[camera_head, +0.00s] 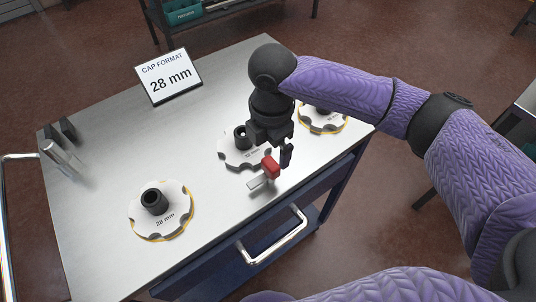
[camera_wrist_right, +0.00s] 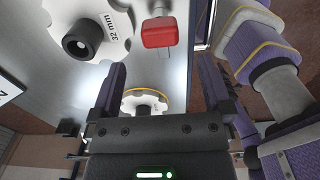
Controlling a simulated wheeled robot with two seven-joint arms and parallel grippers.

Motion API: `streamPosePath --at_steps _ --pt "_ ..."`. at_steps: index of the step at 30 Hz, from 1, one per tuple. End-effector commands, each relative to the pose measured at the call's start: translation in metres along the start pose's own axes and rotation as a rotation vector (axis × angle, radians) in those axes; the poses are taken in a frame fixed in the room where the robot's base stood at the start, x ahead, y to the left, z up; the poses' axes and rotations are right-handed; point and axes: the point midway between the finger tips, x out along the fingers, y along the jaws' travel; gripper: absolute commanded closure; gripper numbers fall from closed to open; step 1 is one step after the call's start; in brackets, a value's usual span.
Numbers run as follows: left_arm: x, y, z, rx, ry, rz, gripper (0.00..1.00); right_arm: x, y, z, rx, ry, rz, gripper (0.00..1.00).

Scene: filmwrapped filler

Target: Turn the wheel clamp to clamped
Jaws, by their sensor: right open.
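A red block-shaped handle (camera_head: 270,167) with a pale metal piece (camera_head: 257,182) is near the cart's front edge, beside the 32 mm wheel (camera_head: 240,152). I take it for the wheel clamp; its turn position is unclear. In the right wrist view the red handle (camera_wrist_right: 158,32) is at the top, beyond the fingertips. My right gripper (camera_head: 281,152) is close above and beside the handle, pointing down; part of it hides the wheel. In the wrist view the right gripper's fingers (camera_wrist_right: 163,68) are apart with nothing between them. My left gripper is not in view.
A 28 mm wheel (camera_head: 174,217) lies at the cart's left front. Another wheel (camera_head: 323,121) lies behind the right gripper, partly hidden. A sign reading 28 mm (camera_head: 169,77) stands at the back. A metal bracket (camera_head: 63,157) is at the left edge. The cart top (camera_head: 105,165) is clear between.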

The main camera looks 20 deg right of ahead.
Motion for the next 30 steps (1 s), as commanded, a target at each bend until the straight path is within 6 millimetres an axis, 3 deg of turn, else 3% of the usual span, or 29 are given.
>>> streamPosePath --at_steps 3,7,18,30 --pt "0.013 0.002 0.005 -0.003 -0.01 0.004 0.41 0.034 -0.001 0.0 0.0 0.0 -0.004 0.0" --pt "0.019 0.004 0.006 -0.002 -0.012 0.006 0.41 0.056 0.0 0.0 0.0 0.0 -0.003 0.0" --pt "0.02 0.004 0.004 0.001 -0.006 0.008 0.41 0.066 0.0 0.0 0.0 0.0 0.001 0.0" --pt "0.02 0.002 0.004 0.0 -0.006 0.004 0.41 0.065 0.0 0.0 0.0 0.0 0.001 0.85"
